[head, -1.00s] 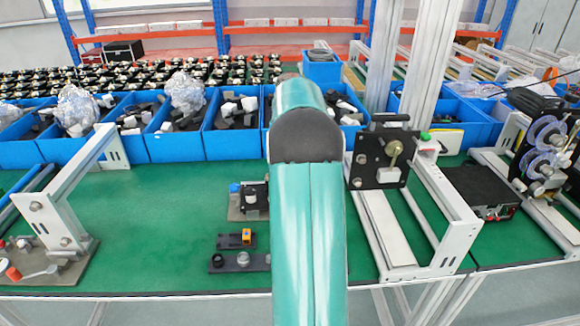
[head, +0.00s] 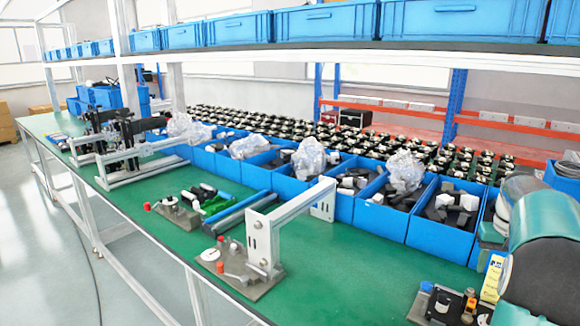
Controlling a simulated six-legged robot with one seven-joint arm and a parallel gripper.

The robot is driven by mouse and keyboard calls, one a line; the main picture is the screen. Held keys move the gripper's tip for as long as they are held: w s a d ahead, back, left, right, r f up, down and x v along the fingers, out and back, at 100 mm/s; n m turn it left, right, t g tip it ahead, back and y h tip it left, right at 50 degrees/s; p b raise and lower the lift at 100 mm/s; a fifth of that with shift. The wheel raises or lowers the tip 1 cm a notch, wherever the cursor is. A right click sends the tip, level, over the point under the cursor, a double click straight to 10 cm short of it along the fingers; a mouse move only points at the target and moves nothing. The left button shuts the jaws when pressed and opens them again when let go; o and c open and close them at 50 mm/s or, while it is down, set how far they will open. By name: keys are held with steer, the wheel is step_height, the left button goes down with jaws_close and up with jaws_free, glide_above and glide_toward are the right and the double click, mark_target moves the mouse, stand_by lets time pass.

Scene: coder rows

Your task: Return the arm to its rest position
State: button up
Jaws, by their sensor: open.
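My teal arm (head: 545,250) shows at the right edge of the head view, with a dark rounded joint in front of it. It stands over the right end of the green bench and hides part of the bins there. My gripper is not in view, so I cannot see what its fingers are near.
The green bench (head: 350,270) carries a white bracket fixture (head: 262,240), a row of blue bins (head: 381,220) and a smaller fixture (head: 170,210). A shelf with blue crates (head: 335,22) runs overhead. Grey floor (head: 60,260) lies open at the left.

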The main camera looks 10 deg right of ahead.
steer(key=s+a+r+n+t+h, duration=0.15)
steer(key=a+r, duration=0.25)
steer(key=a, duration=0.9)
steer(key=a+r+n+t+y, duration=0.15)
steer(key=a+r, duration=0.25)
steer(key=a, duration=1)
steer(key=s+a+f+n+t, duration=0.1)
steer(key=s+a+f, duration=0.1)
steer(key=s+a, duration=0.5)
steer(key=s+a+f+n+t, duration=0.1)
steer(key=s+a+f+n, duration=0.1)
steer(key=s+a, duration=0.5)
steer(key=shift+s+a+f, duration=0.15)
steer(key=shift+a+f, duration=0.6)
steer(key=shift+a, duration=0.95)
